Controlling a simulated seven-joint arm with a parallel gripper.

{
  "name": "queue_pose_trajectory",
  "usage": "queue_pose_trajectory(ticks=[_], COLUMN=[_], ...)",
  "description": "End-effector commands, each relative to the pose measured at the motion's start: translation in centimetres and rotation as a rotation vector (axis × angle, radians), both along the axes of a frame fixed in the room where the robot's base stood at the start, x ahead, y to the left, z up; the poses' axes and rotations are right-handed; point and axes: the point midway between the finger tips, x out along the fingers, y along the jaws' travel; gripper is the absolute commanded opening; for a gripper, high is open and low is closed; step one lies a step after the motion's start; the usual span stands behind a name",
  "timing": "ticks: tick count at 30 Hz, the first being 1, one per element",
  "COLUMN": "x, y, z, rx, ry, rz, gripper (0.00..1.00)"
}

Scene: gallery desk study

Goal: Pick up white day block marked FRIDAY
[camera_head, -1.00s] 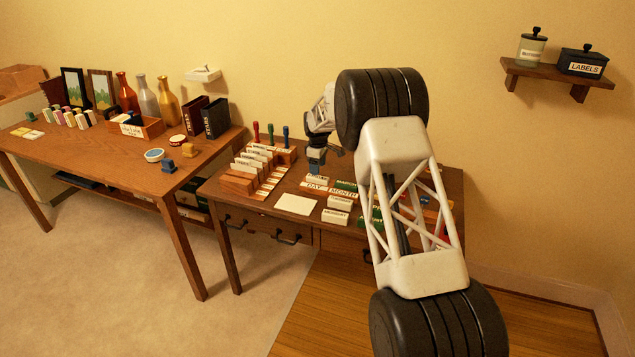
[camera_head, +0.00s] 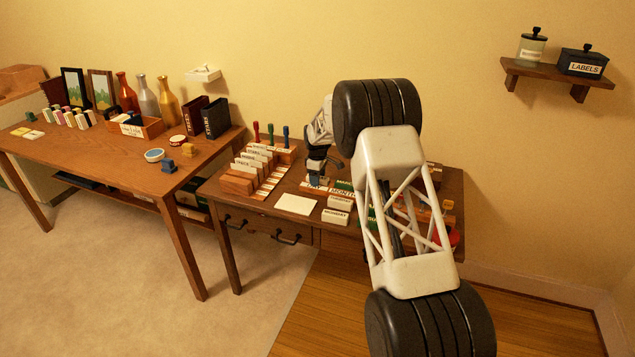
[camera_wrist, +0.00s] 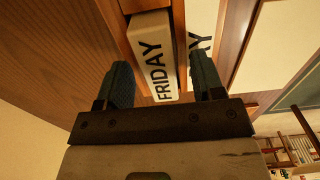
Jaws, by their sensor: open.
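The white day block marked FRIDAY (camera_wrist: 152,55) shows in the wrist view, set between wooden strips. My gripper (camera_wrist: 163,78) is open, with one blue-grey finger on each side of the block's near end. I cannot tell whether the fingers touch it. In the head view my gripper (camera_head: 315,180) is low over the desk, at the left end of the DAY MONTH board. The FRIDAY block cannot be made out there, behind or under the gripper.
Another white surface with partial lettering (camera_wrist: 198,42) is close beside the right finger. White blocks (camera_head: 336,215) lie on the desk in front of the board. A rack of cards (camera_head: 262,165) stands left of the gripper, with a blank white card (camera_head: 295,204) in front.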

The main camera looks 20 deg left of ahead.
Motion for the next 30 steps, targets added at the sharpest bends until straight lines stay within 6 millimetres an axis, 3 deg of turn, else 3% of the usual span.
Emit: queue_pose_trajectory(ticks=[9, 20, 30], x=[0.0, -0.01, 0.0], y=[0.0, -0.01, 0.0], z=[0.01, 0.01, 0.18], rx=[0.0, 0.0, 0.0], ry=[0.0, 0.0, 0.0], rz=[0.0, 0.0, 0.0], gripper=[0.62, 0.08, 0.07])
